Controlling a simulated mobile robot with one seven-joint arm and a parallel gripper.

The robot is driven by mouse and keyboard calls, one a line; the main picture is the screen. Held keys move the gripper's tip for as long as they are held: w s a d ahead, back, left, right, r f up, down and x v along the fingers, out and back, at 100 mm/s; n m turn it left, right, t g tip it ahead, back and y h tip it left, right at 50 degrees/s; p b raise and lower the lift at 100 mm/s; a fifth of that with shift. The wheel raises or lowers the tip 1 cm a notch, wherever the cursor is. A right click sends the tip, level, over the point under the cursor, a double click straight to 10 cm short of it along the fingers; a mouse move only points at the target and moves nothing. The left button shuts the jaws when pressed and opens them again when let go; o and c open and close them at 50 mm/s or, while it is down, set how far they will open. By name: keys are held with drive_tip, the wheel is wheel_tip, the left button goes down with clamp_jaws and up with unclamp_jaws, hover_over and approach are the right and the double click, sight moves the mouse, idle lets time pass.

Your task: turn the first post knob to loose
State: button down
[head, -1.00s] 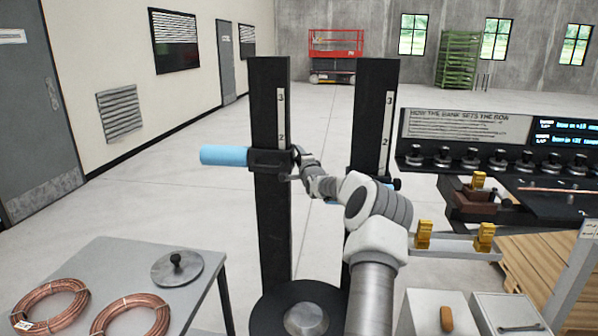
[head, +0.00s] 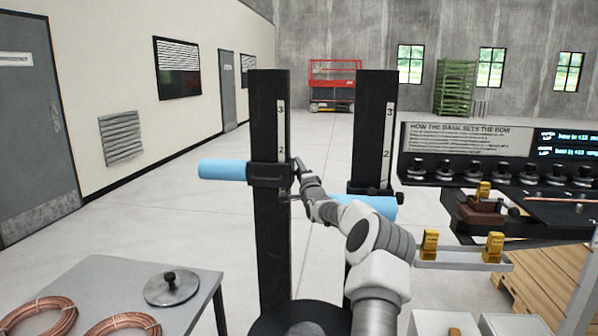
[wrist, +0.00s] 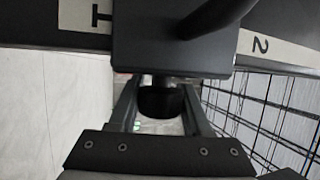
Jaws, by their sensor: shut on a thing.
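The first post (head: 270,110) stands upright, dark, with a numbered scale strip. A black collar (head: 267,174) on it carries a light blue sleeve (head: 222,169) pointing left. The collar also shows at the top of the wrist view (wrist: 170,40), against the scale mark 2. My gripper (head: 293,180) is at the collar's right side in the head view. In the wrist view my gripper (wrist: 160,92) has its fingers on both sides of the black knob (wrist: 160,102) and is shut on it. The knob is hidden in the head view. Its turned position cannot be read.
A second post (head: 374,110) stands to the right, with a blue sleeve (head: 378,207) partly behind my arm. A grey table (head: 205,275) with copper coils (head: 40,318) is at lower left. A knob panel (head: 470,150) is at right. Floor lies open behind the posts.

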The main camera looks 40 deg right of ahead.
drive_tip(key=shift+c, duration=1.8)
unclamp_jaws()
drive_tip(key=shift+s, duration=0.1)
drive_tip(key=shift+s+a+f, duration=0.15)
drive_tip(key=shift+s+a, duration=0.15)
drive_tip(key=shift+s, duration=0.2)
drive_tip(key=r+b+v, duration=0.1)
drive_tip(key=r+v, duration=0.1)
drive_tip(key=v, duration=1.1)
drive_tip(key=shift+s+a+r, duration=0.2)
drive_tip(key=shift+s+a, duration=0.05)
drive_tip(key=shift+s, duration=0.15)
